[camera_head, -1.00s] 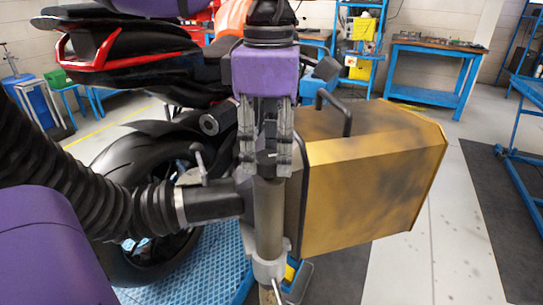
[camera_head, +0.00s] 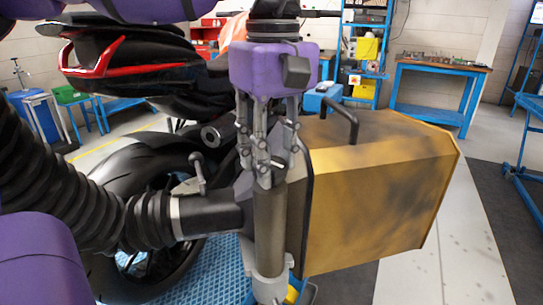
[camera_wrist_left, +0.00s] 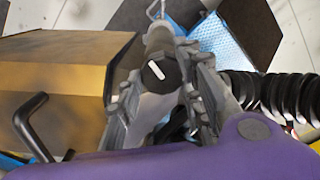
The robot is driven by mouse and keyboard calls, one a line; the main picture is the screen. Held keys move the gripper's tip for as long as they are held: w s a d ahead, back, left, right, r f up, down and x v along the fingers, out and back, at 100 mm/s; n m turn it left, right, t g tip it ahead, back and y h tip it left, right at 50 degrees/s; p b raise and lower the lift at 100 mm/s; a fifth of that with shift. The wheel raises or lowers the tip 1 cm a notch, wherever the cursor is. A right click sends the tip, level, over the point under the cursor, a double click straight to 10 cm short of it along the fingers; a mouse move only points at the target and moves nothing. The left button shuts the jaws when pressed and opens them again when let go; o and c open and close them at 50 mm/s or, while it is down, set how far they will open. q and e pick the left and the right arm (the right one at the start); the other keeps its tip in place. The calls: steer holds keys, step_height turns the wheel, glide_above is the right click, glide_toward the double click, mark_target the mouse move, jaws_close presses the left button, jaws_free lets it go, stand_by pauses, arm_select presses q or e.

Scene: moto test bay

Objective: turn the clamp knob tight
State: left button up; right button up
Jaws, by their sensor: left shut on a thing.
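The clamp knob is a dark round cap with a white line, clearest in the left wrist view (camera_wrist_left: 158,72). It sits on top of an upright grey-brown post (camera_head: 269,228). My left gripper (camera_head: 267,165) points down from above, its fingers closed around the knob. In the wrist view its fingers (camera_wrist_left: 163,80) lie on either side of the knob. In the head view the fingers largely hide the knob. My right gripper is not in view.
A gold box (camera_head: 380,190) with a black handle (camera_head: 346,115) stands close to the right of the post. A ribbed black hose (camera_head: 60,180) joins from the left below a small lever (camera_head: 198,172). A motorcycle (camera_head: 140,75) stands behind.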

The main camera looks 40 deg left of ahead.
mark_target(275, 161)
arm_select(q)
steer(key=shift+w+r+m, duration=0.2)
steer(key=shift+m, duration=0.8)
steer(key=o, duration=0.9)
steer(key=shift+d, duration=0.1)
steer(key=shift+o, duration=0.8)
steer(key=shift+f, duration=0.15)
step_height(275, 161, up, 12)
